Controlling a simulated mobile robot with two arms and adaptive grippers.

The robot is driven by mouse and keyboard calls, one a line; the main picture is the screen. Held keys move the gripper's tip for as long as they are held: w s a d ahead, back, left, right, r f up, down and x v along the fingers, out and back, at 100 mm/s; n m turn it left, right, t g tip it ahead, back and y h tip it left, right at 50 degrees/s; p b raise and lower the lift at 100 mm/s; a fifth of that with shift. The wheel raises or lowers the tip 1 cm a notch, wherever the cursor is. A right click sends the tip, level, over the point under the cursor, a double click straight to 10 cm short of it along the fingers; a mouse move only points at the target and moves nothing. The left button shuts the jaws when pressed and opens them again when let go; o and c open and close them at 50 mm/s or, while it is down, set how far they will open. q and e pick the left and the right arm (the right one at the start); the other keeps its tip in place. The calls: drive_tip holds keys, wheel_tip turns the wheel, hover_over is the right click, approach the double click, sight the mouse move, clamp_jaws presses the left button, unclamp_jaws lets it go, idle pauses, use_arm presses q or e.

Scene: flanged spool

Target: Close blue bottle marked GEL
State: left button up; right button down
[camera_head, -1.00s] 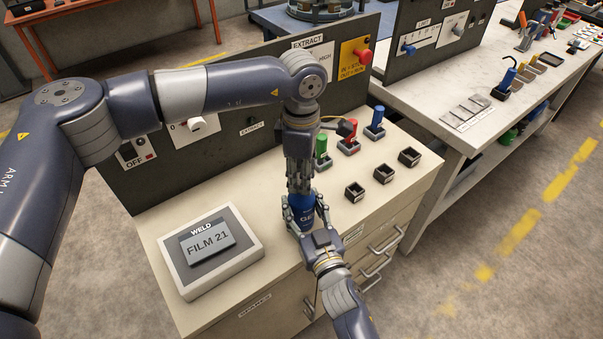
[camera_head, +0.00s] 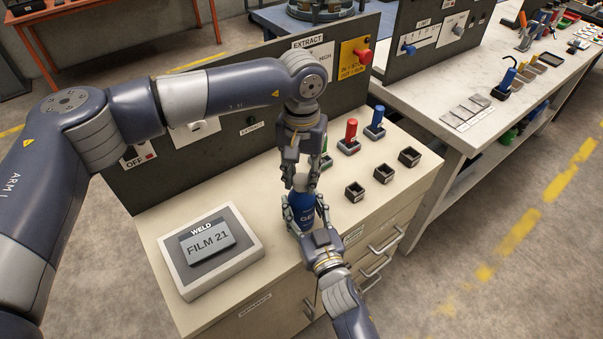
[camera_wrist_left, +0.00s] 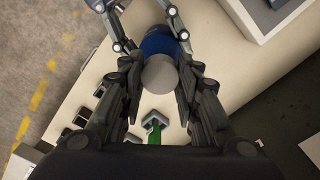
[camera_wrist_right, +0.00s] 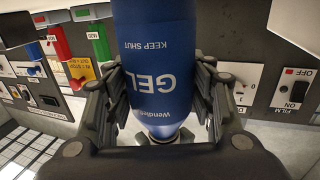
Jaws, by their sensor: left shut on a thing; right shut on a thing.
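The blue bottle marked GEL (camera_head: 302,212) stands upright at the bench's front part; its label, reading GEL and KEEP SHUT, shows upside down in the right wrist view (camera_wrist_right: 155,75). My right gripper (camera_head: 308,210) is shut around the bottle's body from the front. My left gripper (camera_head: 300,182) points down above the bottle, shut on a pale grey cap (camera_head: 300,181). The cap shows as a round disc (camera_wrist_left: 160,75) between the left fingers in the left wrist view, in line with the bottle (camera_wrist_left: 157,42). The fingers hide whether the cap is seated on the neck.
A WELD display box (camera_head: 208,250) stands to the left. Red (camera_head: 351,131) and blue (camera_head: 376,120) handles stand behind right, with small dark square holders (camera_head: 383,173) before them. A dark panel (camera_head: 150,180) rises at the back.

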use_arm(q)
drive_tip(key=m, duration=0.7)
drive_tip(key=o, duration=0.6)
drive_tip(key=shift+o, duration=0.2)
drive_tip(key=shift+r, duration=0.1)
drive_tip(key=shift+r, duration=2.2)
drive_tip(key=shift+c, duration=0.2)
